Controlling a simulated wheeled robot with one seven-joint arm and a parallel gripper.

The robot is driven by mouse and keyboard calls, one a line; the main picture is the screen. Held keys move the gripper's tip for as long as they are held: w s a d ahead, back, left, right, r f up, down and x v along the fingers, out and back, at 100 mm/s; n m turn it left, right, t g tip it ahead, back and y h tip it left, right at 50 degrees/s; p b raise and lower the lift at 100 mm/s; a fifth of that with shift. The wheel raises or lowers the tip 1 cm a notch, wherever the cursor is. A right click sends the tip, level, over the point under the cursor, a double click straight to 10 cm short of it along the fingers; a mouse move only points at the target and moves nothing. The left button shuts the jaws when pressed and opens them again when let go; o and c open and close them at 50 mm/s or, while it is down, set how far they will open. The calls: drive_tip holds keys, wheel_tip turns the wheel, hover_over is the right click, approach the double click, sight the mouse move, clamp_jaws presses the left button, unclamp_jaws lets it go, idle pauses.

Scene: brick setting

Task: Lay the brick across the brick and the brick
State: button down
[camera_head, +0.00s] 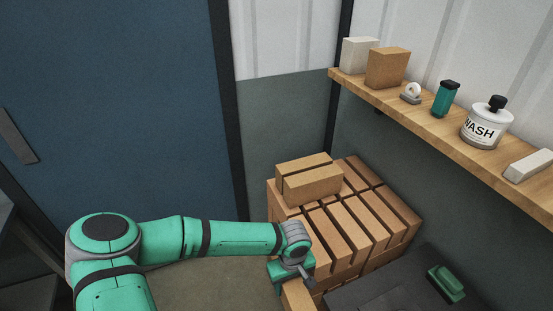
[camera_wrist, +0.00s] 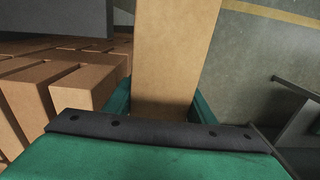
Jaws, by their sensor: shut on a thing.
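My gripper (camera_head: 292,276) is shut on a tan brick (camera_head: 298,295), in front of the left front corner of a brick stack. In the wrist view the held brick (camera_wrist: 172,60) stands out lengthwise between the green fingers (camera_wrist: 158,105). The stack (camera_head: 350,222) is of tan bricks laid in rows with narrow gaps. Two bricks lie side by side on top at its back left, a front one (camera_head: 312,186) and a rear one (camera_head: 303,163). In the wrist view, stack bricks (camera_wrist: 40,95) are left of the held brick. My gripper hides part of the stack's front left.
A wooden shelf (camera_head: 430,125) on the right wall holds boxes, a green bottle (camera_head: 445,98), a WASH jar (camera_head: 482,124) and small items. A dark surface (camera_head: 385,290) with a green-handled tool (camera_head: 445,283) is at the front right. A blue door (camera_head: 110,100) is at left.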

drive_tip(key=w+a+f+m, duration=0.1)
drive_tip(key=a+f+m, duration=0.1)
drive_tip(key=w+a+f+m, duration=0.2)
drive_tip(key=shift+w+a, duration=0.1)
drive_tip(key=shift+w, duration=0.2)
drive_tip(key=shift+s, duration=0.2)
drive_tip(key=shift+w+r, duration=0.1)
